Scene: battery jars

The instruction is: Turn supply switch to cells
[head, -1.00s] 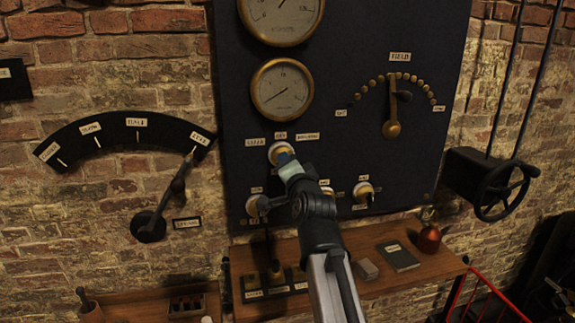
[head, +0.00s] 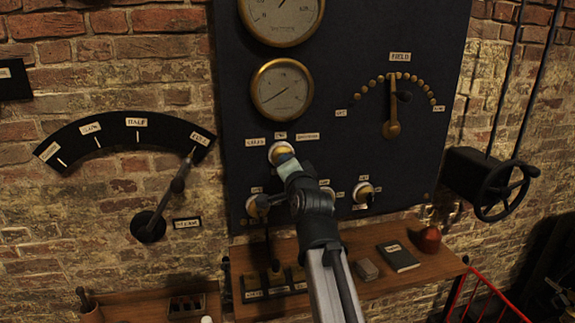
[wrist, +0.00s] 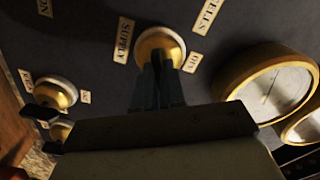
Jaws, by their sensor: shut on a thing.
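The supply switch (head: 281,152) is a round cream and brass knob on the dark panel, below the lower gauge. It also shows in the wrist view (wrist: 160,43), with SUPPLY and CELLS labels beside it. In the head view the cells label (head: 255,142) lies to its upper left, with one label above it and one to its right. My gripper (head: 287,158) reaches it from below. In the wrist view my fingers (wrist: 160,75) are closed together on the knob's front.
Several smaller switches (head: 362,192) sit lower on the panel, close around my wrist. Two gauges (head: 282,87) are above and the field dial lever (head: 391,115) is to the right. A wooden shelf (head: 350,262) with small objects runs below. A long lever (head: 165,205) is at left.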

